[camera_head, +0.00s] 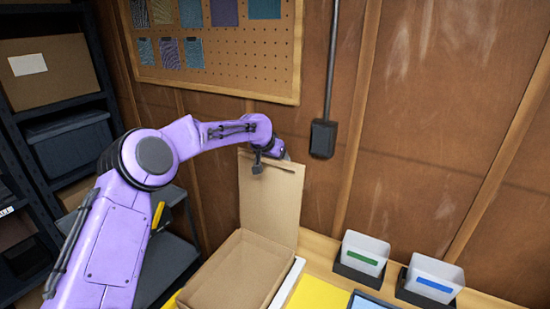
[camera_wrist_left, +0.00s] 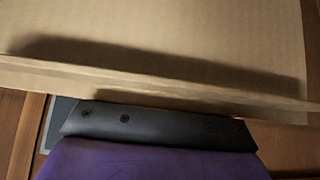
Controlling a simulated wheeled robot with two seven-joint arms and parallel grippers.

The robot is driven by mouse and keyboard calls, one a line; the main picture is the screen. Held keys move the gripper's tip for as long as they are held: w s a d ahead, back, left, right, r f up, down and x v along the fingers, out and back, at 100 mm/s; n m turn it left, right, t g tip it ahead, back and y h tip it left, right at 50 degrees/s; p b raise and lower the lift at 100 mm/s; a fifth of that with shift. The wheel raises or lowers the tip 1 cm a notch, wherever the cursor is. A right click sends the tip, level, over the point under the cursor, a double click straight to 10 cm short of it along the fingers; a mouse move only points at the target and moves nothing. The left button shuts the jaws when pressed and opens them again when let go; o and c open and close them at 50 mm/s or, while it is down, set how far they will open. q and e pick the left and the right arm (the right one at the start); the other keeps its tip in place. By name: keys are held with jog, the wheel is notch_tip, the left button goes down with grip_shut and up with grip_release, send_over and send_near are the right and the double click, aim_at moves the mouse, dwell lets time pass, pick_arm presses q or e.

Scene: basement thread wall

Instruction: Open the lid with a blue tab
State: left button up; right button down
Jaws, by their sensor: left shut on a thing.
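A cardboard box (camera_head: 232,272) stands open on the bench at the bottom centre of the head view. Its lid (camera_head: 270,209) is raised nearly upright along the back side. My left gripper (camera_head: 257,168) is at the lid's top edge and is shut on it. In the left wrist view the brown lid (camera_wrist_left: 170,35) fills the upper part, with its edge running across above the dark gripper body. The fingertips are hidden there. No blue tab shows on this lid; the gripper may cover it. My right gripper is not in view.
A pegboard (camera_head: 245,60) with fabric swatches hangs behind. A dark shelf (camera_head: 68,115) stands at the left.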

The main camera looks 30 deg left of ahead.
pick_arm(q)
jog(key=shift+s+f, duration=0.3)
jog(key=shift+f, duration=0.65)
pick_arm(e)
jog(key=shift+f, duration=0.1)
pick_arm(q)
jog(key=o, duration=1.4)
jog(key=shift+o, duration=0.2)
jog(key=shift+w, duration=0.15)
jog(key=shift+r, duration=0.2)
notch_tip(320, 180, up, 12)
jog(key=w, duration=0.1)
jog(key=shift+w+r, duration=0.25)
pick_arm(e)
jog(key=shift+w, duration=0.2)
pick_arm(q)
jog(key=shift+r, duration=0.1)
